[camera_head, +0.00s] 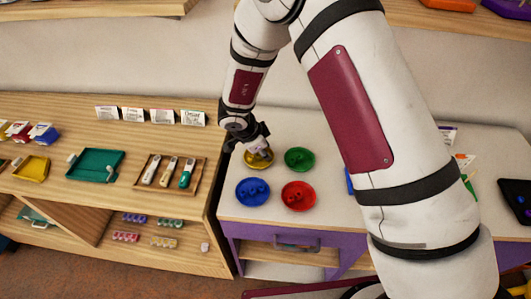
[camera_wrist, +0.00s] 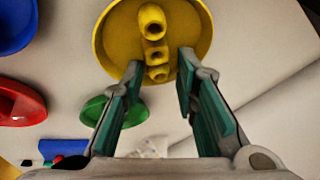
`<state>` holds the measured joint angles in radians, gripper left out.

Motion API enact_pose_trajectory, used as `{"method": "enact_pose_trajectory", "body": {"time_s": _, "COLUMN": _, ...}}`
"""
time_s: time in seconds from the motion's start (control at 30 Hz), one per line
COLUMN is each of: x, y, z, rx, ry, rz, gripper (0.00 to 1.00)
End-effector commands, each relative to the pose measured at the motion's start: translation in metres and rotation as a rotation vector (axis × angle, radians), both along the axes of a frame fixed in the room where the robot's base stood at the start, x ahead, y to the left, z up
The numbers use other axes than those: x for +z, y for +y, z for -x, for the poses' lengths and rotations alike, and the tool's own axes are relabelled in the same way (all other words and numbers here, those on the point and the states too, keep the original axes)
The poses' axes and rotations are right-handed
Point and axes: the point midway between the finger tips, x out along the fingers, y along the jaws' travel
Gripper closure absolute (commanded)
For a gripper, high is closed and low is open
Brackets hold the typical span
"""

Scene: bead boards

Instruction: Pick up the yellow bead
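The yellow beads (camera_wrist: 154,54) stand in a row in the yellow round dish (camera_wrist: 190,25) in the wrist view. The yellow dish also shows in the head view (camera_head: 259,163), partly covered by my gripper. My gripper (camera_wrist: 158,75) is open, its two green-padded fingers spread at the near edge of the yellow dish. The nearest yellow bead lies between the fingertips in the picture. Nothing is held between the fingers. I cannot tell the height of the fingertips above the beads.
A green dish (camera_head: 299,159), a blue dish (camera_head: 252,192) and a red dish (camera_head: 298,195) with beads stand close around the yellow one on the white table (camera_head: 322,223). A wooden shelf (camera_head: 110,205) with trays stands at the left.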

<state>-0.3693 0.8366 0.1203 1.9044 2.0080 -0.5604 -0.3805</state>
Motion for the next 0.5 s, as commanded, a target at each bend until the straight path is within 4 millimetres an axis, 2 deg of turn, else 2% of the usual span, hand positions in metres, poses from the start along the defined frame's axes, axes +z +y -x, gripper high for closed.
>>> {"method": "enact_pose_trajectory", "body": {"time_s": 0.03, "x": -0.0013, "y": -0.0005, "z": 0.0003, "rx": -0.001, "ry": 0.002, "rz": 0.0, "gripper": 0.87}}
{"method": "enact_pose_trajectory", "body": {"time_s": 0.1, "x": -0.0012, "y": -0.0005, "z": 0.0002, "rx": -0.001, "ry": 0.002, "rz": 0.0, "gripper": 0.94}}
{"method": "enact_pose_trajectory", "body": {"time_s": 0.5, "x": 0.0011, "y": -0.0001, "z": -0.0002, "rx": 0.0, "ry": 0.001, "rz": -0.001, "gripper": 0.94}}
